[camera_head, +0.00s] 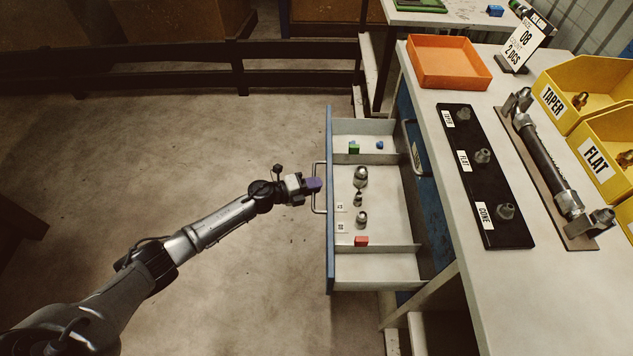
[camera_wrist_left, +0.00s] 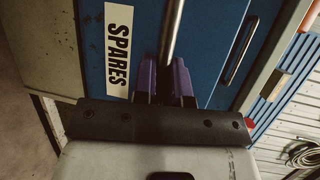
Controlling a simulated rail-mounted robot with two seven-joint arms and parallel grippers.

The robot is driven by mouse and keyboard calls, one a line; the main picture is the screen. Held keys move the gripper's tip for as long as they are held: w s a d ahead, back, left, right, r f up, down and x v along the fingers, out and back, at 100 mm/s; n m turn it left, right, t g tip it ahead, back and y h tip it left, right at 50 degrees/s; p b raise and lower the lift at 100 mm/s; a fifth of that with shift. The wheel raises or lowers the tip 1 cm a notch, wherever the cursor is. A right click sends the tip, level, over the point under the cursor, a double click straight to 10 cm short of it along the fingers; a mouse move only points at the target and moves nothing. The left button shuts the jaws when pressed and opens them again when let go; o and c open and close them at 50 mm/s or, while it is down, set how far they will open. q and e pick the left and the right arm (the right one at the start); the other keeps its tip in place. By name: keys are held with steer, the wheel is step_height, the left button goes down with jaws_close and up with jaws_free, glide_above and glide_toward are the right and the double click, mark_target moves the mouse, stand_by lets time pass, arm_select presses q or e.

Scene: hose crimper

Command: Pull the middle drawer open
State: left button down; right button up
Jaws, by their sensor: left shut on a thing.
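A drawer (camera_head: 376,267) with a blue front stands pulled out from the bench, its inside open to view. Its front also shows in the left wrist view (camera_wrist_left: 196,38), with a white "SPARES" label (camera_wrist_left: 117,48). Its metal bar handle (camera_head: 317,207) runs between the purple fingers in the left wrist view (camera_wrist_left: 170,35). My left gripper (camera_head: 315,185) is shut on this handle. My right gripper is not in view.
The drawer holds metal fittings (camera_head: 361,177), a green block (camera_head: 354,148) and a red block (camera_head: 361,241). Another handle (camera_head: 415,145) is on the cabinet. The bench carries an orange tray (camera_head: 447,62), a black fitting board (camera_head: 486,190) and yellow bins. Floor left of the drawer is clear.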

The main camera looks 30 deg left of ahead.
arm_select(q)
steer(key=shift+s+a, duration=0.65)
steer(key=shift+a, duration=0.35)
steer(key=c, duration=1.2)
jaws_free()
steer(key=shift+o, duration=0.2)
steer(key=p+v, duration=0.4)
steer(key=v, duration=0.9)
steer(key=shift+s+a+p, duration=0.2)
steer(key=shift+s+p, duration=0.15)
steer(key=shift+r, duration=0.1)
